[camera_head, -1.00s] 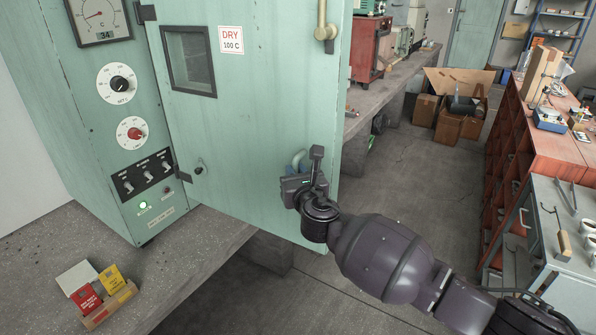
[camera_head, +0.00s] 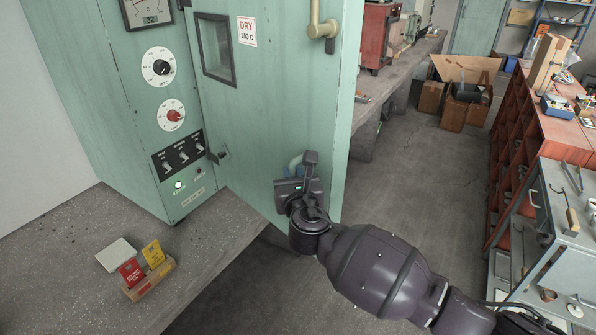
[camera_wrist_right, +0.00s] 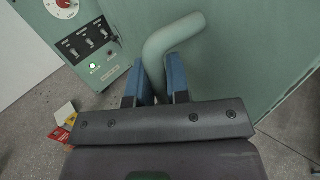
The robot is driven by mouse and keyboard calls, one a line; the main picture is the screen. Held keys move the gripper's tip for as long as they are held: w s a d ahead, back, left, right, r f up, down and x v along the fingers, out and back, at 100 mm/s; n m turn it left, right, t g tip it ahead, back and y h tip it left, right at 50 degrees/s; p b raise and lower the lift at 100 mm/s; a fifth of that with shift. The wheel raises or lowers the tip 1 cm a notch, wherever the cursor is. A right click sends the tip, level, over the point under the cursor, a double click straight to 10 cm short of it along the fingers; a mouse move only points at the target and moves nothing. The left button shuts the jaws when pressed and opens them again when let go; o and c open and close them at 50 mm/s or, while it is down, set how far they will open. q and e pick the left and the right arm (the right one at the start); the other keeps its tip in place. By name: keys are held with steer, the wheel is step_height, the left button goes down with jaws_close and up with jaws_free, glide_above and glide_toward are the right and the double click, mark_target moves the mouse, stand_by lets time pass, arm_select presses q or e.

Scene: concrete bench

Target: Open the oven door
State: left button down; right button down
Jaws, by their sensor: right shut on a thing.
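The oven is a pale green cabinet (camera_head: 110,110) at the left with dials and switches on its front. Its door (camera_head: 255,120) has a small dark window and a "DRY 100 C" label. The door stands swung out at an angle to the control panel. My right gripper (camera_head: 296,182) is at the lower right part of the door, shut on the bent door handle (camera_head: 294,162). In the right wrist view the grey-green handle (camera_wrist_right: 168,42) passes between the blue fingertips (camera_wrist_right: 161,82). My left gripper is not in view.
A brass-coloured lever (camera_head: 322,28) is on the upper door. A small box of red and yellow packets (camera_head: 150,279) sits on the bench (camera_head: 215,245) at lower left. Open floor (camera_head: 420,170) lies right of the door, with cardboard boxes (camera_head: 455,110) behind and red shelving (camera_head: 510,150) at right.

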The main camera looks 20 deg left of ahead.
steer(key=shift+s+a+r, duration=0.15)
steer(key=shift+s+a, duration=0.3)
steer(key=shift+s, duration=0.2)
steer(key=c, duration=1.1)
jaws_free()
steer(key=v, duration=1)
steer(key=shift+s+b, duration=0.3)
steer(key=shift+s, duration=0.15)
steer(key=shift+d, duration=0.1)
